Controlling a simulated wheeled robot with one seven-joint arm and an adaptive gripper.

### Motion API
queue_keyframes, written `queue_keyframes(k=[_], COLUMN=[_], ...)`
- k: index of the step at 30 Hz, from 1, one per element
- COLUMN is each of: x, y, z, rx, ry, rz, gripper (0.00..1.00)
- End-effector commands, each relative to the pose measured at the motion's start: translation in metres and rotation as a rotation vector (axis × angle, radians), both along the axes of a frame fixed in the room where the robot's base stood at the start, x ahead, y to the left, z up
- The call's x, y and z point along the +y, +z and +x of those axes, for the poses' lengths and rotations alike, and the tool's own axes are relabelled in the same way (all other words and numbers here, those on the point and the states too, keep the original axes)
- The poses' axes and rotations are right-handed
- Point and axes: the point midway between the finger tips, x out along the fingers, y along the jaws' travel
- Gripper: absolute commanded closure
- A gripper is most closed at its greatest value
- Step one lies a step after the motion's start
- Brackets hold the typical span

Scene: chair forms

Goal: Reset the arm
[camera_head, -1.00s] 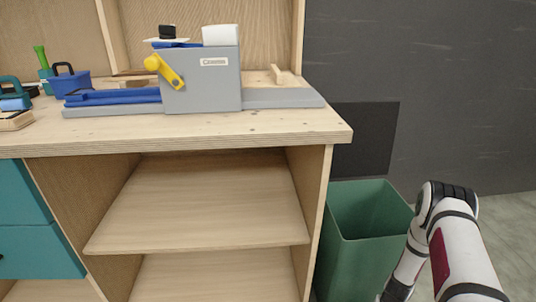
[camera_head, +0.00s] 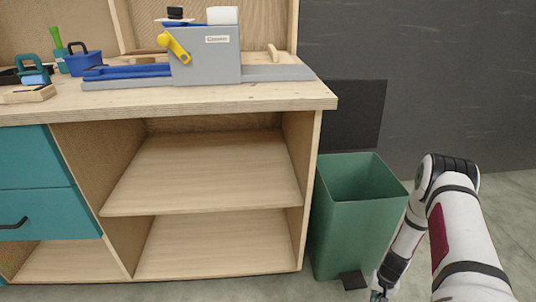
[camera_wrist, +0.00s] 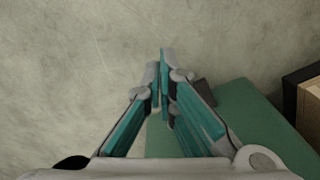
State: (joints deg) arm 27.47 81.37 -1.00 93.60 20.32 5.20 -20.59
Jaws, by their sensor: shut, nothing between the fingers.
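My arm is folded at the right of the head view, with its forearm hanging down beside the green bin. My gripper (camera_wrist: 159,82) shows in the wrist view with its teal fingers together and nothing between them. It points down towards the pale floor (camera_wrist: 60,70). In the head view only a part of my gripper (camera_head: 379,296) shows at the bottom edge.
The green bin (camera_head: 355,215) stands close to the left of my arm; its side also shows in the wrist view (camera_wrist: 255,130). A wooden workbench (camera_head: 200,102) with empty shelves and a grey and blue machine (camera_head: 207,55) is further left. Open floor lies right.

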Motion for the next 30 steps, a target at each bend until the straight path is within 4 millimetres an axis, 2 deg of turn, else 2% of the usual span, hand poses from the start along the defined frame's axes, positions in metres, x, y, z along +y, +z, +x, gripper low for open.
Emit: queue_keyframes(k=[8, 11, 14, 18, 22, 26, 30], x=[0.007, 0.012, 0.02, 0.038, 0.059, 0.081, 0.106], y=[0.054, 0.081, 0.118, 0.186, 0.25, 0.311, 0.372], z=[0.027, 0.038, 0.051, 0.065, 0.069, 0.063, 0.047], rx=[-0.017, -0.024, -0.033, -0.045, -0.051, -0.054, -0.054], ry=[0.025, 0.037, 0.056, 0.09, 0.125, 0.16, 0.198], rz=[0.016, 0.024, 0.034, 0.052, 0.067, 0.078, 0.086], gripper=[1.0, 1.0, 1.0, 1.0, 1.0, 1.0, 1.0])
